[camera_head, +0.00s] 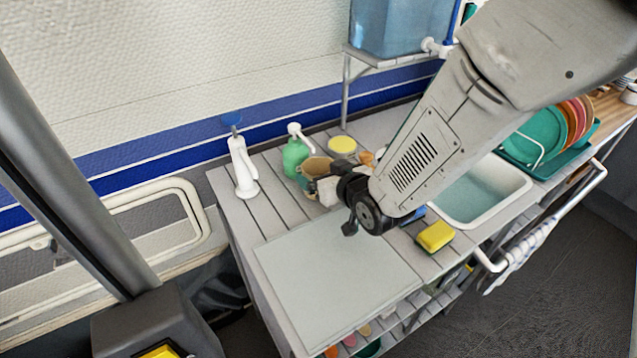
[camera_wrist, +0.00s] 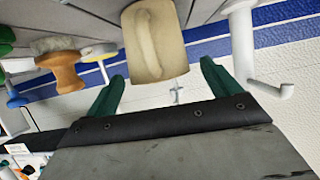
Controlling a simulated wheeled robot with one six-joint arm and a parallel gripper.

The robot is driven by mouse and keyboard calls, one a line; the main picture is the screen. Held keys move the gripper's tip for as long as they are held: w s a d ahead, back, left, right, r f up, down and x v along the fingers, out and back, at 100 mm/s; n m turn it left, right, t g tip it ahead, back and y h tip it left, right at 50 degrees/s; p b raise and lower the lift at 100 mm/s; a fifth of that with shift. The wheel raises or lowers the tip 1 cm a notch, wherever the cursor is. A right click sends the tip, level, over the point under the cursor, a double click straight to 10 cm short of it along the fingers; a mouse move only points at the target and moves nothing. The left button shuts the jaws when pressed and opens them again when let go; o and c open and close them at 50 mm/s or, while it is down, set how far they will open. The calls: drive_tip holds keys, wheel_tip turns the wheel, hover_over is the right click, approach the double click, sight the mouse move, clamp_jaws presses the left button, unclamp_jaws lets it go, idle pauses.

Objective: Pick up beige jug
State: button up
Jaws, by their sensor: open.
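The beige jug (camera_wrist: 157,50) stands at the top middle of the wrist view, its handle side facing the camera. In the head view the jug (camera_head: 314,166) is on the slatted counter, partly hidden by my gripper. My gripper (camera_wrist: 163,85) is open and empty, its two green fingers spread to either side of the jug's lower image edge. The jug lies just ahead of the gap between the fingertips; I cannot tell whether they touch it. In the head view the fingers are mostly hidden.
A yellow-topped item (camera_head: 342,145) and a wooden brush (camera_wrist: 62,65) are nearby. A sponge (camera_head: 435,236) lies by the sink (camera_head: 490,192). The grey board (camera_head: 335,280) is clear.

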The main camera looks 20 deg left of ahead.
sight(310, 165)
drive_tip(key=x, duration=0.3)
drive_tip(key=shift+a, duration=0.2)
drive_tip(key=c, duration=1.1)
drive_tip(key=shift+r, duration=0.15)
